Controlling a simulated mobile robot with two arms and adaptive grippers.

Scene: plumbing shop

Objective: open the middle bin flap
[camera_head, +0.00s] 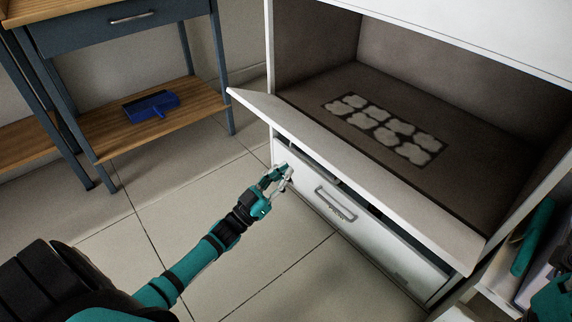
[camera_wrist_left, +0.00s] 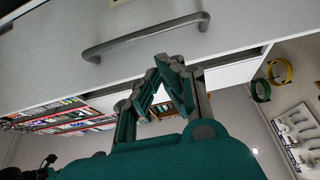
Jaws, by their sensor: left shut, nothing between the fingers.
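A white bin flap (camera_head: 365,178) on the cabinet is tipped outward and down in the head view, and the brown compartment (camera_head: 300,88) behind it is open to view. Below it is another white front (camera_head: 385,245) with a grey bar handle (camera_head: 335,204). My left gripper (camera_head: 287,175) is beside the left end of the tipped flap, near the lower front and left of its handle. In the left wrist view its fingers (camera_wrist_left: 170,75) are shut and empty, near a white panel (camera_wrist_left: 230,25) with a grey bar handle (camera_wrist_left: 145,37). Contact cannot be told. My right gripper is not in view.
A workbench (camera_head: 160,100) with a blue dustpan-like item (camera_head: 151,106) on its lower shelf stands at the left. Tiled floor (camera_head: 110,215) is clear in between. A shelf with items (camera_head: 500,280) is at the right. Yellow and green rings (camera_wrist_left: 279,72) hang in the wrist view.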

